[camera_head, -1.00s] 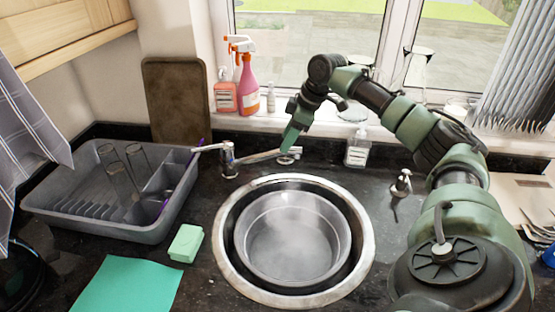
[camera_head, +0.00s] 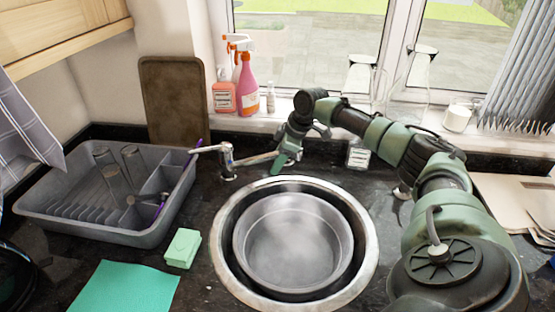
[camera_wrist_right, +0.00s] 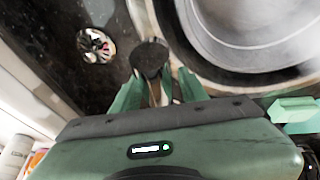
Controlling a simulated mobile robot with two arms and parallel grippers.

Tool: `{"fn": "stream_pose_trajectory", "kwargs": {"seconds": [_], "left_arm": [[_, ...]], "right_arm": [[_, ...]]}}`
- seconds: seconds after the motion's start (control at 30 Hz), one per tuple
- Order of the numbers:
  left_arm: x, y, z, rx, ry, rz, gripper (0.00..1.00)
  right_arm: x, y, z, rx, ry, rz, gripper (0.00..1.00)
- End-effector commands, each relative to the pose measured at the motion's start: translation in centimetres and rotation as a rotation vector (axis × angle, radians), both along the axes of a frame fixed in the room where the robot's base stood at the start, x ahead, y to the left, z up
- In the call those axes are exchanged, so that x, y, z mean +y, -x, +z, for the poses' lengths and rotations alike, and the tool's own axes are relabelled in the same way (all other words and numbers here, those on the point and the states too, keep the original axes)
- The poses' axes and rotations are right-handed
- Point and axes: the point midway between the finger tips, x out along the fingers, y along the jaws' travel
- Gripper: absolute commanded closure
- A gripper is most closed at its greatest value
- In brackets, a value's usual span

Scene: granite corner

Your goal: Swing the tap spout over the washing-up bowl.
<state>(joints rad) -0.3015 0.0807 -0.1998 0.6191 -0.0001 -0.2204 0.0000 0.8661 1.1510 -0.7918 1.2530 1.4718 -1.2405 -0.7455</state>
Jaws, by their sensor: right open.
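The metal tap (camera_head: 228,163) stands behind the sink, its lever pointing left. Its spout (camera_head: 258,159) reaches right along the back of the worktop, beyond the sink's rear rim and not above the bowl. The grey washing-up bowl (camera_head: 293,245) sits in the round sink. My right gripper (camera_head: 285,162) is open at the spout's end, which it partly hides. In the wrist view, the dark spout tip (camera_wrist_right: 150,57) shows between the two green fingers of the gripper (camera_wrist_right: 157,86); I cannot tell whether they touch it. My left gripper is not in view.
A dish rack (camera_head: 95,225) with glasses stands left, a green sponge (camera_head: 183,248) and a teal cloth (camera_head: 125,290) in front. A soap bottle (camera_head: 358,155) stands right of the gripper. Spray bottles (camera_head: 246,88) stand on the sill behind the tap.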

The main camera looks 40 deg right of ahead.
Motion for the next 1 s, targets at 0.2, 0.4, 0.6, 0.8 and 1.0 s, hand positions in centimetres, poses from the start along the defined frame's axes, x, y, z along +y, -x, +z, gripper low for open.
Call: {"fn": "stream_pose_trajectory", "kwargs": {"seconds": [0.2, 0.4, 0.6, 0.8, 1.0], "left_arm": [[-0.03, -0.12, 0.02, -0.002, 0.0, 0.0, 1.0], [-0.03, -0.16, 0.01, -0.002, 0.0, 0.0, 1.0], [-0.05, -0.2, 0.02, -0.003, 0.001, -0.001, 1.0], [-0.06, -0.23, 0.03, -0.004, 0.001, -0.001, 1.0], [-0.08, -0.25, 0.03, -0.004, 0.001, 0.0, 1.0]], "right_arm": [[0.04, -0.04, -0.19, 0.0, 0.0, 0.001, 0.57], [0.03, -0.04, -0.16, 0.0, 0.0, 0.001, 0.98], [0.02, -0.03, -0.16, 0.001, 0.001, 0.0, 1.0], [0.01, -0.03, -0.15, 0.001, 0.001, 0.0, 1.0], [0.01, -0.03, -0.14, 0.001, 0.001, 0.0, 1.0]]}}
